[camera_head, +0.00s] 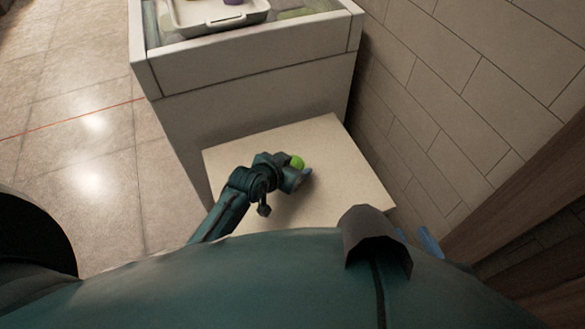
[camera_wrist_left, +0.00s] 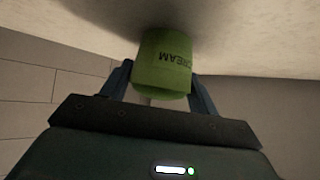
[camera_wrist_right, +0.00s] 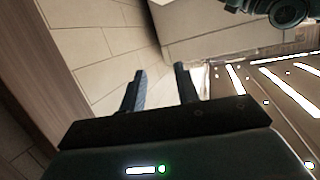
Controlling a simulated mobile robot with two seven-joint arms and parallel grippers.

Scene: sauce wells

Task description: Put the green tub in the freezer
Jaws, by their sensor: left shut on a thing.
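The green tub (camera_head: 297,161) is at a pale square table top (camera_head: 345,165) in the head view. In the left wrist view the tub (camera_wrist_left: 165,65) sits between the two fingers, with the letters "REAM" showing upside down. My left gripper (camera_head: 303,174) is shut on it. The tub's end is close to the pale surface; I cannot tell whether it touches. My right gripper (camera_wrist_right: 160,88) is open and empty, away from the tub. A white chest (camera_head: 250,75) stands behind the table; it may be the freezer, and its top is partly cut off.
A white tray (camera_head: 222,24) with small items sits in the top of the chest. A tiled wall (camera_head: 470,90) runs along the right. Brown wood panelling (camera_head: 510,185) is at the far right. Tiled floor (camera_head: 70,110) is clear on the left.

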